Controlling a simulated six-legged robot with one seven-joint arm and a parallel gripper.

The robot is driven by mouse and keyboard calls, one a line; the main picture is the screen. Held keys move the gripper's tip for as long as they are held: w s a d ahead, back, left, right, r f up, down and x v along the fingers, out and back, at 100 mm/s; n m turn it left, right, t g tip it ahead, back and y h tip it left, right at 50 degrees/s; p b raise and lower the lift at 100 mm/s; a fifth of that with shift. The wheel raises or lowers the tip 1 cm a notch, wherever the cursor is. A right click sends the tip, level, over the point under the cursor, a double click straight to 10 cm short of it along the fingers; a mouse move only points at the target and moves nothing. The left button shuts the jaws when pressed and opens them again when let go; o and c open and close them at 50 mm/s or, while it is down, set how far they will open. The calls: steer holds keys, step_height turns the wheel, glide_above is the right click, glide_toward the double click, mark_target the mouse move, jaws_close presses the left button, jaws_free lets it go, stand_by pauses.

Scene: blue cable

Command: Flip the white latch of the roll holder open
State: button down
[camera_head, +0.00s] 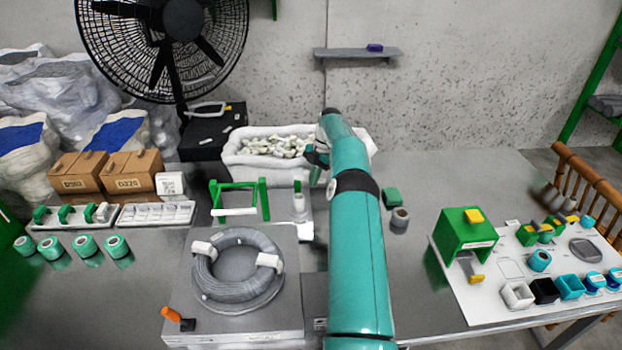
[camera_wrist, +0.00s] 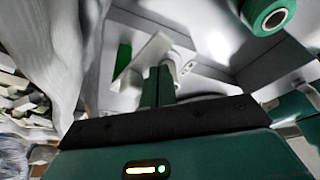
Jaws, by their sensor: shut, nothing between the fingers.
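The roll holder looks to be the green frame (camera_head: 262,199) with a white bar (camera_head: 234,211) across its front, left of my arm in the head view. I cannot tell for sure which white part is the latch. In the wrist view, a white plate-like part (camera_wrist: 150,52) stands beside a green piece (camera_wrist: 123,60), just beyond my fingertips; it may be the latch. My gripper (camera_wrist: 158,72) is shut and empty, its fingers close to the white part; contact cannot be told.
A grey cable coil (camera_head: 238,270) lies on a low platform in front of the frame. A white bin (camera_head: 240,163) stands behind. A green roll (camera_wrist: 268,14) shows at the wrist view's upper right. Green rolls (camera_head: 85,246) line the left; a parts board (camera_head: 490,300) lies right.

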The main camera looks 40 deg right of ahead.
steer(key=shift+w+d, duration=0.1)
steer(key=shift+d, duration=0.3)
steer(key=shift+w, duration=0.1)
stand_by(0.3)
steer(key=shift+r, duration=1.45)
steer(key=s+a+r, duration=0.8)
steer(key=s+r, duration=0.2)
steer(key=s, duration=0.1)
steer(key=shift+a, duration=0.2)
